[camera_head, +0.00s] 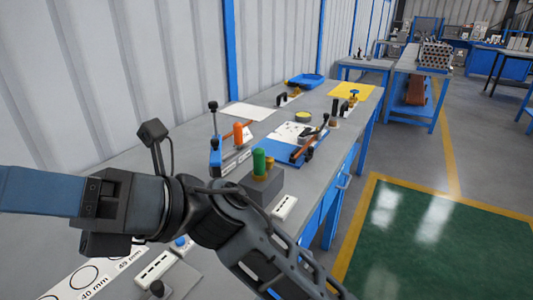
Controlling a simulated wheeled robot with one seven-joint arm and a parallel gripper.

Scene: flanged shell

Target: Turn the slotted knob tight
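My gripper (108,208) is at the left, above the near end of the grey bench. A wide blue piece (40,192) runs from its dark end to the left picture edge. I cannot tell whether it is held, or whether the fingers are open or shut. I cannot pick out the slotted knob with certainty. A brass-coloured piece (269,162) sits beside a green cylinder (258,161) on a grey block (262,185).
The grey bench (135,150) runs along a ribbed wall. A label with printed circles (92,280) lies near my arm. The green floor area (430,240) is clear.

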